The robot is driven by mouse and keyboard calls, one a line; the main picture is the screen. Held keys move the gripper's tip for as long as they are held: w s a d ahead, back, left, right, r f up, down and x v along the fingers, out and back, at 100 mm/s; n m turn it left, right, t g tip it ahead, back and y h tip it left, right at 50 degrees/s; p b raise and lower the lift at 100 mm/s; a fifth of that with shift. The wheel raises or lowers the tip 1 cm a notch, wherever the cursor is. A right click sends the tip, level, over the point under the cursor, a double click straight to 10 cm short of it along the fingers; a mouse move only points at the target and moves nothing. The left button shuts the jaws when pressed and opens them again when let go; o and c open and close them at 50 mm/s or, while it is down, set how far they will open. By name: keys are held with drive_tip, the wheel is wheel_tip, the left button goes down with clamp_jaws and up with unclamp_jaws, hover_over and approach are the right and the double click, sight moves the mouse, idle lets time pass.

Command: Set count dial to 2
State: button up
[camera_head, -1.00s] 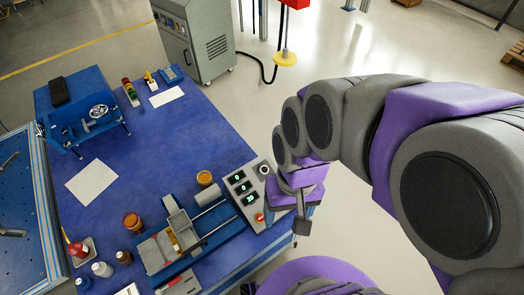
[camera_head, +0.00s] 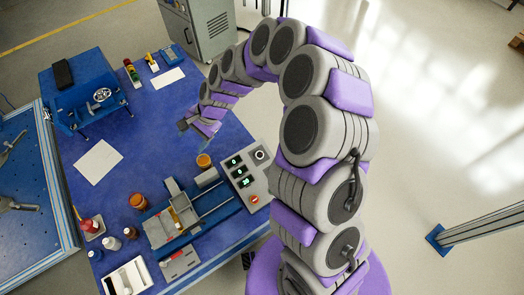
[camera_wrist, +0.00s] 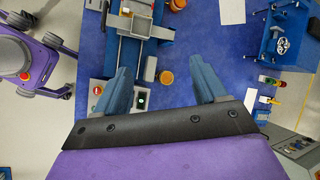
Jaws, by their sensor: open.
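The control panel (camera_head: 245,180) is a grey box at the right edge of the blue table, with green displays (camera_head: 238,172), a red button (camera_head: 254,199) and a round dial (camera_head: 260,155) at its far end. The displays seem to read 0, 0 and 20, but are small. My gripper (camera_head: 195,137) is open and empty above the table, left of and beyond the panel. In the wrist view its fingers (camera_wrist: 161,63) are spread. The left finger partly covers the panel (camera_wrist: 96,101) there, and the dial is not visible, apparently hidden behind my gripper.
An amber jar (camera_head: 204,161) stands beside the panel, with a clamp fixture (camera_head: 182,212) nearer. More bottles (camera_head: 137,199) and a blue vise-like device (camera_head: 85,110) stand to the left. A grey cabinet (camera_head: 205,28) is behind. The table's middle (camera_head: 150,145) is clear.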

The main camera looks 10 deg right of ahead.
drive_tip(key=w+a+f+m+t+p, duration=0.1)
drive_tip(key=w+a+f+m+p, duration=0.2)
drive_tip(key=f, duration=0.5)
drive_tip(key=m+t+h+b, duration=0.3)
drive_tip(key=m+h, duration=0.4)
drive_tip(key=m, duration=0.2)
hover_over(259, 155)
drive_tip(key=s, duration=0.3)
wheel_tip(259, 155, down, 27)
drive_tip(key=b+x, duration=0.4)
drive_tip(key=x, duration=0.2)
drive_tip(key=shift+w+d, duration=0.15)
drive_tip(key=shift+d, duration=0.05)
drive_tip(key=shift+w+a+f+b, duration=0.25)
drive_tip(key=shift+a+f+b, duration=0.2)
drive_tip(key=shift+f, duration=0.2)
drive_tip(key=shift+d, duration=0.1)
